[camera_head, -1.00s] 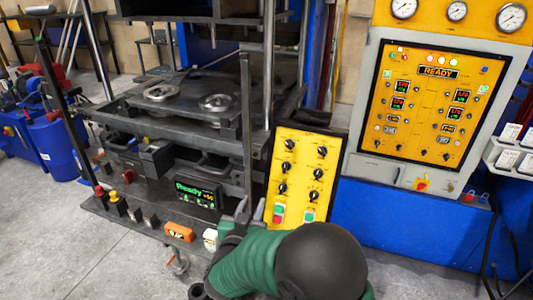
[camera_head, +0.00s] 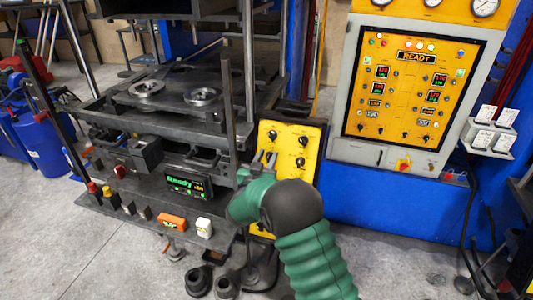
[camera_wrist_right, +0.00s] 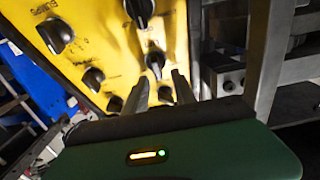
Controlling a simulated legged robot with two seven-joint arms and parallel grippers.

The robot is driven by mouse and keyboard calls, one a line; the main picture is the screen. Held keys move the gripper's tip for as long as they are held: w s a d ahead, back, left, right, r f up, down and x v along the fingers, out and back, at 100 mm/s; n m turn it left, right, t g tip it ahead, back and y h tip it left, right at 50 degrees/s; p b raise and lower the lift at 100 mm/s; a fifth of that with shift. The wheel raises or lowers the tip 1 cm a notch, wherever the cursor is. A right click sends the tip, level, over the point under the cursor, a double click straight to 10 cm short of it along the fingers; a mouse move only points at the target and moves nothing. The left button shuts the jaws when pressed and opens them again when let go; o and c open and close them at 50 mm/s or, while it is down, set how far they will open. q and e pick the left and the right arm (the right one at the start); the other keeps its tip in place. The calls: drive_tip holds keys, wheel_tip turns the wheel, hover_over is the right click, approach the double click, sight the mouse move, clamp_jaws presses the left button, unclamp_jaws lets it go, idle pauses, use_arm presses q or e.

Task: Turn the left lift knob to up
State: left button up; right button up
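The yellow control panel (camera_head: 314,134) carries black knobs in two columns; their labels are too small to read, so I cannot tell which is the left lift knob. In the head view, an upper left-column knob (camera_head: 273,137) shows just above my right gripper (camera_head: 265,160), which covers the lower left part of the panel. In the right wrist view, the gripper (camera_wrist_right: 160,86) has its two fingers apart, pointing at the panel. Contact cannot be told. My left gripper is out of view.
A larger yellow control cabinet (camera_head: 409,85) stands to the right. Dark round parts (camera_head: 198,281) lie on the floor below. Open floor lies in front.

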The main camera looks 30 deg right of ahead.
drive_tip(key=shift+d, duration=0.15)
drive_tip(key=shift+w+d+f, duration=0.15)
drive_tip(key=shift+w+f, duration=0.15)
drive_tip(key=shift+c, duration=1)
drive_tip(key=shift+d, duration=0.1)
clamp_jaws()
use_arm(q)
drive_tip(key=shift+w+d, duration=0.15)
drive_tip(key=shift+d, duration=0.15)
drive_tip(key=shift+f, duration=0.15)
